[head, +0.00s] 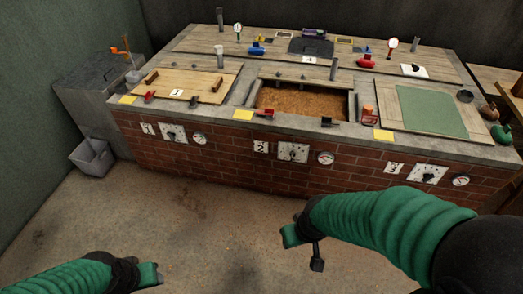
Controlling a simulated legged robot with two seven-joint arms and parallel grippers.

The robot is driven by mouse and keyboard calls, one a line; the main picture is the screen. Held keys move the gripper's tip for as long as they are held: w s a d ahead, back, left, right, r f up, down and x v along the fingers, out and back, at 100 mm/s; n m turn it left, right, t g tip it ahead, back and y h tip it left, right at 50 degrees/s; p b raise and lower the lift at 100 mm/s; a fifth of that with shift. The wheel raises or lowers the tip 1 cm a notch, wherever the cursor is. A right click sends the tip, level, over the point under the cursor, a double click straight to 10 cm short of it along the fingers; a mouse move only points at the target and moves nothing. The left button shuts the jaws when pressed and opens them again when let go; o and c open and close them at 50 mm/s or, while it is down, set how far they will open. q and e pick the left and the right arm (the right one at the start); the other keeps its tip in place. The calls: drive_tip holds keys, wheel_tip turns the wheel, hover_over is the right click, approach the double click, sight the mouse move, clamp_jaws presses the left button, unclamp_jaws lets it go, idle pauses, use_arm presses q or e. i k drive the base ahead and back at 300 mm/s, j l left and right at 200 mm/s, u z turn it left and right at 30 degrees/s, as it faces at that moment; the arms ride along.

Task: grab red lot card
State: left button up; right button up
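A small upright red-orange piece (369,114) stands on the bench between the middle pit and the green-covered board. It may be the red lot card, but it is too small to read. My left gripper (152,274) is low over the floor at the bottom left, far from the bench top. My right gripper (302,246) is in front of the brick bench, below the middle gauge and away from the red piece. I see nothing held in either gripper, and their finger gaps are not clear.
The brick bench (250,165) carries a wooden lid (190,84), a grain-filled pit (300,103) and a green-covered board (430,110). Other red items include a handle (150,96) and a valve (366,61). A grey bin (92,158) stands at left. The floor in front is clear.

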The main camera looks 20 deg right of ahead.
sight(367, 120)
drive_tip(key=z, duration=1.45)
drive_tip(key=i+u, duration=0.2)
drive_tip(key=i, duration=0.25)
drive_tip(key=i+l+u, duration=0.15)
drive_tip(key=i, duration=0.3)
drive_tip(key=i+u, duration=0.2)
drive_tip(key=i, duration=0.3)
drive_tip(key=i+l+u, duration=0.15)
drive_tip(key=i, duration=0.25)
drive_tip(key=i+l+u, duration=0.2)
drive_tip(key=i+l, duration=0.15)
drive_tip(key=i, duration=0.1)
